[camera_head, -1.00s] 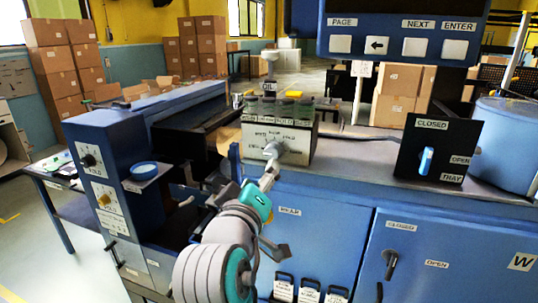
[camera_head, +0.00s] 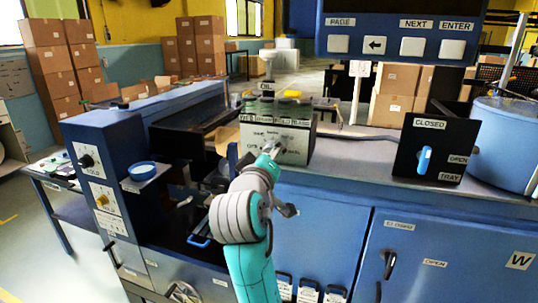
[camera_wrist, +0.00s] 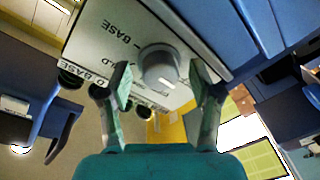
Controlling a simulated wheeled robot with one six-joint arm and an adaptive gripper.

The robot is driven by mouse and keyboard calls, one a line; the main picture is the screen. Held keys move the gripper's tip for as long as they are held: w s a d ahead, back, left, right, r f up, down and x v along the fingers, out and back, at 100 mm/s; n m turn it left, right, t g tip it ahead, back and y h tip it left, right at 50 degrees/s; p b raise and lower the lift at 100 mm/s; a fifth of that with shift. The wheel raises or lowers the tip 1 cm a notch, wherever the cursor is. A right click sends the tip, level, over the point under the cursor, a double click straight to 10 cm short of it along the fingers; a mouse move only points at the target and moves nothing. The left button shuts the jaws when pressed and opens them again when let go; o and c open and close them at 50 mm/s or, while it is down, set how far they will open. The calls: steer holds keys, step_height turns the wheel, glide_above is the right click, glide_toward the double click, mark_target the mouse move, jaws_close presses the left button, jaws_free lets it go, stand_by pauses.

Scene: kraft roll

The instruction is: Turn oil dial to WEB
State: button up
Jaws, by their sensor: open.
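A pale box (camera_head: 297,143) with a dial on its front stands on the blue bench, with several dark jars or lids on its top. In the wrist view its white face (camera_wrist: 105,32) carries lettering that includes "BASE"; I cannot read "WEB" or tell where the dial points. The round grey dial knob (camera_wrist: 158,66) lies between the two fingers of my gripper (camera_wrist: 164,82). The fingers are open, with a gap visible on each side of the knob. In the head view my gripper (camera_head: 270,149) is in front of the box and hides the knob.
A blue column (camera_head: 90,185) at left carries a black knob (camera_head: 87,160) and a yellow knob (camera_head: 102,200). A black panel (camera_head: 432,148) with a blue handle stands right of the box. A blue drum (camera_head: 505,145) is farther right. A button panel (camera_head: 400,35) hangs above.

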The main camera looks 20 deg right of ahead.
steer(key=c, duration=1.1)
steer(key=shift+c, duration=0.2)
steer(key=shift+m, duration=0.3)
steer(key=shift+m+t+h, duration=0.3)
steer(key=shift+m, duration=3.9)
